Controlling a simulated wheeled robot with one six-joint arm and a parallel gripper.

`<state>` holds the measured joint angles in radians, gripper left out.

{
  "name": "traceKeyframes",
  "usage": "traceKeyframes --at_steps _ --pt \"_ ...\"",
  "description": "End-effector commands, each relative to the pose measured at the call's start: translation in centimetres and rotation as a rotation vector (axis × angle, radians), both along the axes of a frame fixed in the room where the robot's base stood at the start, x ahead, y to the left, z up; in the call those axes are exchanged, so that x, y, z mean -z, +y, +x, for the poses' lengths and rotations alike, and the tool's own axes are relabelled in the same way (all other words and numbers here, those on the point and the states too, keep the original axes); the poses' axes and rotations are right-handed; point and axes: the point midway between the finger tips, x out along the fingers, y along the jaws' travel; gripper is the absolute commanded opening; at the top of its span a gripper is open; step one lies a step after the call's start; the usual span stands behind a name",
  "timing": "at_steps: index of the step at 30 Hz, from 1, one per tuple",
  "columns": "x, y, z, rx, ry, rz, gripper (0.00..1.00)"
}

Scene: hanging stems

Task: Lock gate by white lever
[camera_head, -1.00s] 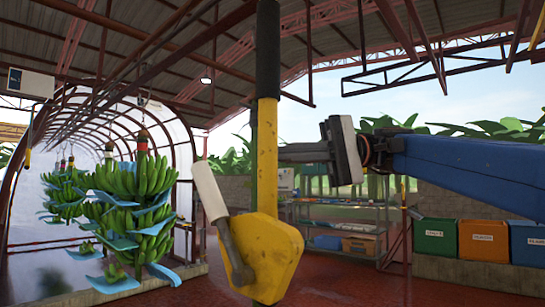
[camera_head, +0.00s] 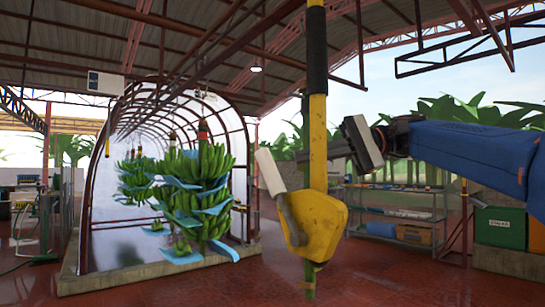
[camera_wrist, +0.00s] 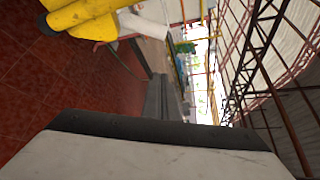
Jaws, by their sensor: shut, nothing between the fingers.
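The yellow lock post (camera_head: 318,140) with a black upper section stands right of centre in the head view. A yellow housing (camera_head: 322,225) is fixed low on it. The white lever (camera_head: 270,172) slants up and left from the housing on a grey metal arm. My gripper (camera_head: 338,152) comes in from the right at the post's height above the housing; its tips appear to pass behind the post. It is shut and empty, apart from the white lever. In the wrist view the shut fingers (camera_wrist: 160,97) point away, with the white lever (camera_wrist: 145,27) and yellow housing (camera_wrist: 85,12) at upper left.
Banana bunches (camera_head: 200,195) with blue sheets hang at left before an arched tunnel (camera_head: 165,100). A shelf (camera_head: 395,215) stands behind my arm. A green bin (camera_head: 500,227) stands at right. The red floor (camera_head: 250,280) is open in front.

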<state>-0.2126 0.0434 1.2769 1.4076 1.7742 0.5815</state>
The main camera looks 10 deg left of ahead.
Motion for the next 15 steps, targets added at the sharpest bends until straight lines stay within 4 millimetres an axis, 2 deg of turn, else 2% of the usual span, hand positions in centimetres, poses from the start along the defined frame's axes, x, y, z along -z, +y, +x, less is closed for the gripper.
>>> traceKeyframes --at_steps 8,15 --pt "0.1 0.6 -0.3 -0.001 -0.001 0.001 0.00" --pt "0.8 3.6 -1.5 -0.004 0.001 0.000 0.00"
